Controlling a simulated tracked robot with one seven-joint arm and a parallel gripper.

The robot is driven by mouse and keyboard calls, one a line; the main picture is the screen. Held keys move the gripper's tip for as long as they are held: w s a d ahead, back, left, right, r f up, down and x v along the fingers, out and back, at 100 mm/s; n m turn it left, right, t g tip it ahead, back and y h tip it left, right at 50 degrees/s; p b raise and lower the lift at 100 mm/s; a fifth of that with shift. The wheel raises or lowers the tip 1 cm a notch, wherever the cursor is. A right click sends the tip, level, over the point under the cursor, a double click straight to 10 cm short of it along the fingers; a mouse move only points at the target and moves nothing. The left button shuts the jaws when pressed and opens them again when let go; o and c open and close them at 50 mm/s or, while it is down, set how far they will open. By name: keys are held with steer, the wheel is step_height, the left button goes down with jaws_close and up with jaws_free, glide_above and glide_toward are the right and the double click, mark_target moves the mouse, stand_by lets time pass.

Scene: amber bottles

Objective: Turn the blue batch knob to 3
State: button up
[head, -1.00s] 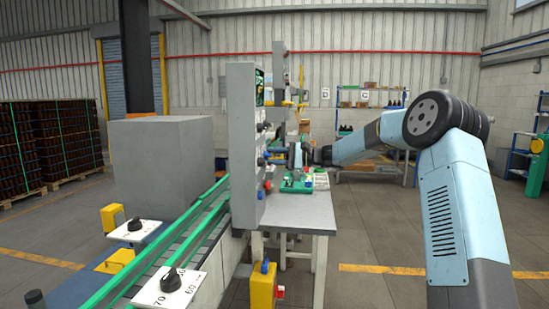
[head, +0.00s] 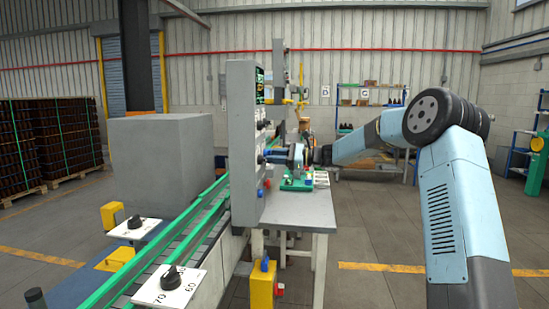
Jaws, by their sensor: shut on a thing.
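My gripper (head: 276,156) is at the right-hand face of the tall grey control panel (head: 241,150), reaching in from the right. It is small in the head view, with its fingers pointing left at the panel. It is shut on the blue batch knob (head: 261,160), which shows only as a small dark blue bit at the panel face. The panel face is seen nearly edge-on, so the knob's pointer and the numbers around it cannot be read.
Other small controls, including a red one (head: 267,184), sit lower on the panel. A grey table (head: 305,215) with a green fixture (head: 296,184) stands below my gripper. A green-railed conveyor (head: 180,255) runs at the left. Open floor lies to the right.

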stand_by(0.4)
steer(key=o, duration=1)
steer(key=s+d, duration=0.1)
steer(key=d, duration=0.8)
steer(key=s+d, duration=0.1)
steer(key=d, duration=0.3)
steer(key=shift+s+d, duration=0.25)
steer(key=shift+s, duration=0.1)
